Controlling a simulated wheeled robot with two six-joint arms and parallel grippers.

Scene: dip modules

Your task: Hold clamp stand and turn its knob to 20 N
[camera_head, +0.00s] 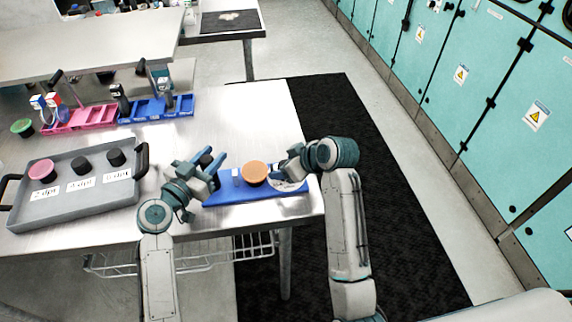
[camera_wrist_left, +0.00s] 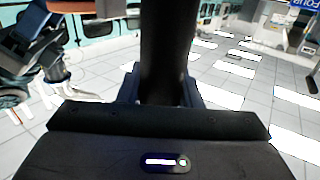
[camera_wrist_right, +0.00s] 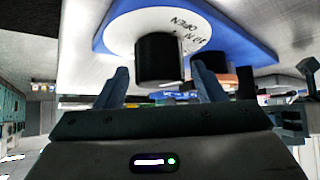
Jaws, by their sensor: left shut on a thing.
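The clamp stand has a blue base (camera_head: 236,193) near the table's right edge, an orange round top (camera_head: 254,173) and a dark upright post (camera_head: 205,160). My left gripper (camera_head: 214,172) is shut on this post, which fills the space between the fingers in the left wrist view (camera_wrist_left: 167,50). A white dial (camera_wrist_right: 122,30) with printed marks, one reading OPEN, lies on the base. A black knob (camera_wrist_right: 160,58) stands on the dial. My right gripper (camera_wrist_right: 163,85) is open, with the knob ahead between its fingertips and no clear contact. The pointer setting cannot be read.
A grey tray (camera_head: 75,208) with pink and black round pieces and weight-like labels stands at the left. Pink (camera_head: 90,117) and blue (camera_head: 150,110) stands sit at the back. Bare table lies behind the blue base. Teal cabinets (camera_head: 440,60) line the right.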

